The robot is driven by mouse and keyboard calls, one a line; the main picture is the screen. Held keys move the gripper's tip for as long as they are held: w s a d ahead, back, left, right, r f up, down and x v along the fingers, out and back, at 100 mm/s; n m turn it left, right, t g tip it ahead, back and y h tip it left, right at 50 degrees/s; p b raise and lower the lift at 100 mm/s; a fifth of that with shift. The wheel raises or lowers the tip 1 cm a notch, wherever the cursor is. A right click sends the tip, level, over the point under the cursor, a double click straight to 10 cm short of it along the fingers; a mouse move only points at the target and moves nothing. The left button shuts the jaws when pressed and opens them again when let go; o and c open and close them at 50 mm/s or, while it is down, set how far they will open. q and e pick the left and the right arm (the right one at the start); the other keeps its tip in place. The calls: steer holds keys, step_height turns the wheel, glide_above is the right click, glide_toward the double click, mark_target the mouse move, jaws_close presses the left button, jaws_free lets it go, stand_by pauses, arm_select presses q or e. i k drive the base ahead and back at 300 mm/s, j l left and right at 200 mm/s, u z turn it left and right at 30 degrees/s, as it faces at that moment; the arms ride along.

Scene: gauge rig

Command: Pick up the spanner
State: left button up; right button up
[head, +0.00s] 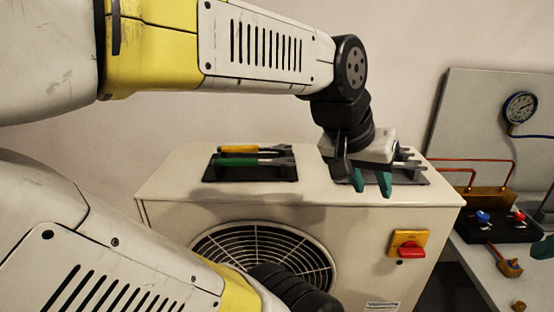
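My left gripper (371,182) reaches in over the right part of the cream cabinet top, pointing down. Its two teal fingers are apart, with nothing visible between them. A dark mat (415,178) lies under and behind it. Grey metal tool ends (408,164) stick out to the right of the gripper over this mat. They look like spanner ends, but the gripper hides the rest, so I cannot tell which is the spanner. At the right edge, a teal tip (544,249) looks like a finger of my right gripper; the rest is out of frame.
The cream cabinet (165,190) has a fan grille and a red switch (410,247). A yellow-handled tool (240,149) and a green-handled tool (240,162) lie on another dark mat at left.

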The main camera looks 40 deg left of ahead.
mark_target(282, 161)
steer(key=u, duration=0.4)
steer(key=k+u, duration=0.1)
steer(key=u, duration=0.75)
steer(key=k+u, duration=0.1)
steer(key=u, duration=0.3)
steer(key=z, duration=1.95)
steer(key=u, duration=1.95)
steer(key=i+j+z, duration=0.1)
steer(key=i+j, duration=0.15)
steer(key=j, duration=0.1)
